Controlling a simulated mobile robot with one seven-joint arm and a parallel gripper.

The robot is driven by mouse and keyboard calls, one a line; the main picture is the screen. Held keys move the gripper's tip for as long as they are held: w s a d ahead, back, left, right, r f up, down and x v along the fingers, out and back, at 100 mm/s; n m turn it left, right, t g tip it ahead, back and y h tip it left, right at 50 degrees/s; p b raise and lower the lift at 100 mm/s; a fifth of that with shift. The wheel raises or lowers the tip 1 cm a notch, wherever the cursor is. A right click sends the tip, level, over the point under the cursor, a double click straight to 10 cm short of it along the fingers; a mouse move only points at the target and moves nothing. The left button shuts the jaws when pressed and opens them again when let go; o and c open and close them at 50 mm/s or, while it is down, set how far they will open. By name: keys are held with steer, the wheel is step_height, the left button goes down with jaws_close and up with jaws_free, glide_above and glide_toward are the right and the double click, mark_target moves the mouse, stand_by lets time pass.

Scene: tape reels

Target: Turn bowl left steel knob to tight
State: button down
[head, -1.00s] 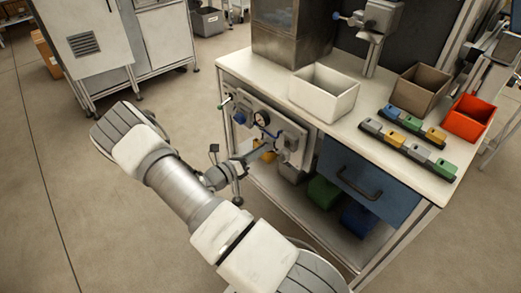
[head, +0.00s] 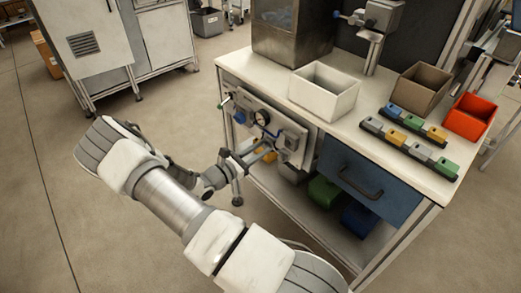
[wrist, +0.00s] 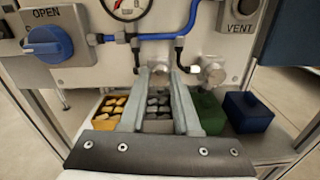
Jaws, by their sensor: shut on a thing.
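The left steel knob (wrist: 160,73) sits low on the grey panel (wrist: 192,20), below the blue and black hoses. My gripper (wrist: 161,80) reaches straight to it in the wrist view, with one finger on each side, closed on the knob. The fingertips partly hide the knob. A second steel knob (wrist: 212,73) is just to the right, clear of the fingers. In the head view my gripper (head: 262,148) is at the front of the bench panel; the knob there is too small to make out.
A blue valve handle (wrist: 47,41) is at upper left, and a gauge (wrist: 127,5) is above. A blue hose (wrist: 165,37) runs close above the fingers. Yellow (wrist: 108,106), green (wrist: 208,112) and blue (wrist: 248,112) bins stand below. A blue drawer (head: 350,178) is at right.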

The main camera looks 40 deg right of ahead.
steer(key=m, duration=0.4)
steer(key=shift+m, duration=0.3)
stand_by(0.3)
steer(key=c, duration=0.6)
jaws_free()
steer(key=a, duration=0.5)
steer(key=s+a, duration=0.1)
steer(key=a, duration=0.5)
steer(key=a+p, duration=0.1)
steer(key=a, duration=0.5)
steer(key=shift+s+a, duration=0.15)
steer(key=shift+a, duration=0.1)
steer(key=shift+r, duration=0.1)
